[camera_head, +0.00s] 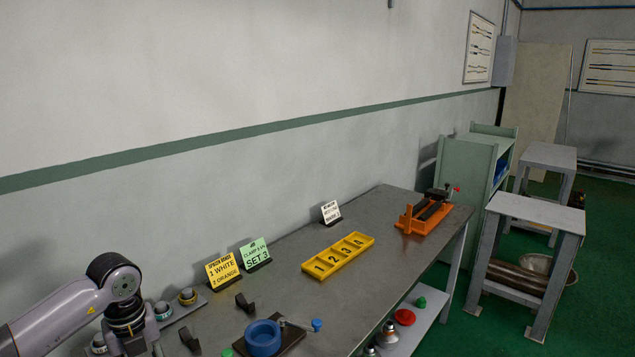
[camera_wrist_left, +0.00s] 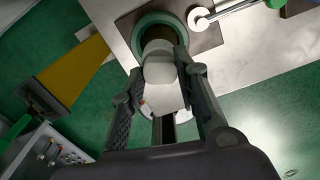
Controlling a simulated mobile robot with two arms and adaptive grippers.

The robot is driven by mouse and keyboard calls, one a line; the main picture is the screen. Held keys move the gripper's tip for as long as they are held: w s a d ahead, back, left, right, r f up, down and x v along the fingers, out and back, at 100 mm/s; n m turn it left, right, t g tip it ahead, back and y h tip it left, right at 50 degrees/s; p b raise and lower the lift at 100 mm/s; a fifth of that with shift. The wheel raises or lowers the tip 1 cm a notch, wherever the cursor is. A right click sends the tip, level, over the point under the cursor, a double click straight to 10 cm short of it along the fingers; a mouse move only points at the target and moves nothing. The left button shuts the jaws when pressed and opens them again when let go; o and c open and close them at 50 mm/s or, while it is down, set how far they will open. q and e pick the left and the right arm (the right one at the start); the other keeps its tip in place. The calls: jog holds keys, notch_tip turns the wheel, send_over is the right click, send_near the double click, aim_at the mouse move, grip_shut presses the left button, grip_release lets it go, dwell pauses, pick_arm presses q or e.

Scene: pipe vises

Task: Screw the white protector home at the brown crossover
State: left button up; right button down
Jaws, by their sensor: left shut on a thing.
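In the left wrist view my left gripper (camera_wrist_left: 160,70) is shut on a white piece that looks like the white protector (camera_wrist_left: 165,92), one finger on each side. The far end of the protector is at the mouth of a green ring (camera_wrist_left: 142,27) with a brown inside (camera_wrist_left: 158,33), which may be the brown crossover. Whether the protector touches it or has entered it, I cannot tell. In the head view my left arm comes in at the lower left; its fingers and the protector are not clear there. My right gripper is not in view.
A bench (camera_head: 285,265) runs along the wall with a yellow numbered tray (camera_head: 338,256), an orange vise (camera_head: 422,216), a blue ring (camera_head: 263,338) and sign cards (camera_head: 223,271). In the wrist view a white-ended handle (camera_wrist_left: 200,19) lies close beside the green ring.

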pick_arm(q)
grip_shut()
jog(key=m+b, duration=0.1)
jog(key=m, duration=0.1)
jog(key=shift+f+m, duration=0.1)
jog(key=shift+m, duration=0.3)
jog(key=m, duration=0.4)
jog(key=shift+b, duration=0.4)
jog(key=m+b, duration=0.1)
jog(key=m, duration=0.6)
jog(key=shift+m, duration=0.3)
jog(key=shift+b, duration=0.3)
